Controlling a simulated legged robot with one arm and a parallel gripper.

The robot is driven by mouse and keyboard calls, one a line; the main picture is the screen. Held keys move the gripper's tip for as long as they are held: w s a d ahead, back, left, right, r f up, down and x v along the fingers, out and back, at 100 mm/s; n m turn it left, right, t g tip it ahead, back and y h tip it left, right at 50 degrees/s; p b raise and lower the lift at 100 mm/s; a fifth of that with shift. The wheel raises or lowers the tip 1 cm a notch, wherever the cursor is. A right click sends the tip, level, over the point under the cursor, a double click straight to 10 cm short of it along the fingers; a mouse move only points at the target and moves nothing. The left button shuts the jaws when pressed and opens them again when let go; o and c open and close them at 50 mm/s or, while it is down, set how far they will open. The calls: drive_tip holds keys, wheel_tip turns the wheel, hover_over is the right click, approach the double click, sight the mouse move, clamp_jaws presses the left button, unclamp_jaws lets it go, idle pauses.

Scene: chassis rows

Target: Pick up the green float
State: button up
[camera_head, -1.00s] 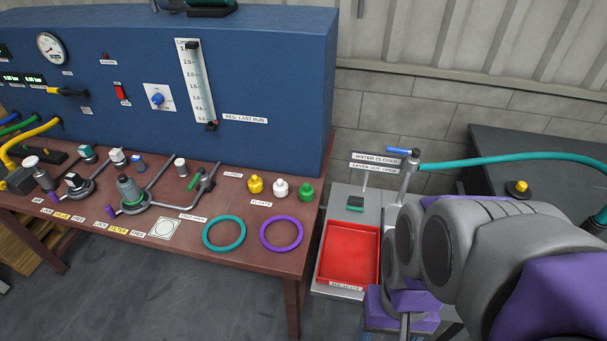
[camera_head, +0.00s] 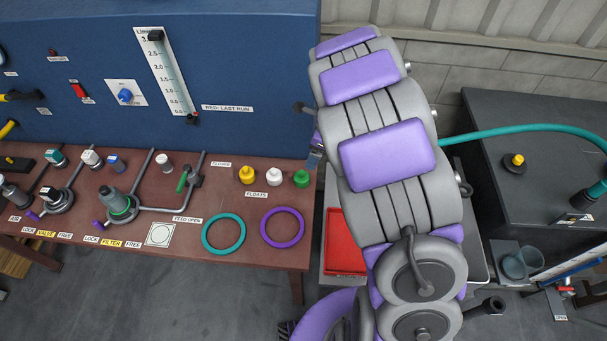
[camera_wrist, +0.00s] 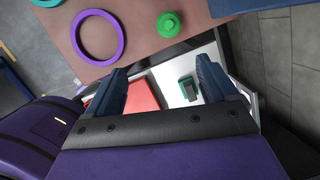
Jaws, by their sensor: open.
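The green float (camera_head: 301,178) stands upright at the right end of the brown bench, beside the white float (camera_head: 274,176) and the yellow float (camera_head: 247,174). In the wrist view the green float (camera_wrist: 169,25) shows near the top, beyond my fingertips. My gripper (camera_wrist: 165,75) is open and empty, its two dark blue fingers apart. The green float is not between the fingers. In the head view my arm hides most of the gripper; a small part shows just right of the green float.
A purple ring (camera_head: 283,227) and a teal ring (camera_head: 224,234) lie in front of the floats. A red tray (camera_head: 345,245) is right of the bench, partly behind my arm. The blue panel (camera_head: 240,60) rises behind the floats. A teal hose (camera_head: 520,132) runs at the right.

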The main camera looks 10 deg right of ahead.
wheel_tip(320, 180, down, 2)
drive_tip(key=w+a+m, duration=0.1)
drive_tip(key=w+m, duration=0.1)
drive_tip(key=b, duration=0.2)
hover_over(302, 172)
drive_tip(key=s+d, duration=0.2)
drive_tip(key=s+d+x, duration=0.1)
drive_tip(key=x, duration=1)
drive_tip(key=shift+w+a+f+b, duration=0.15)
drive_tip(key=shift+w+a+b, duration=0.15)
drive_tip(key=shift+b, duration=0.1)
drive_tip(key=shift+w+a+f, duration=0.1)
drive_tip(key=shift+a+f, duration=0.1)
drive_tip(key=shift+f, duration=0.05)
drive_tip(key=x, duration=0.1)
drive_tip(key=b+x, duration=0.1)
drive_tip(key=x, duration=0.1)
drive_tip(key=d+b+x, duration=0.1)
drive_tip(key=x, duration=0.1)
drive_tip(key=shift+w, duration=0.2)
drive_tip(key=shift+a, duration=0.3)
drive_tip(key=shift+c, duration=0.8)
drive_tip(key=shift+d, duration=0.1)
drive_tip(key=c, duration=0.9)
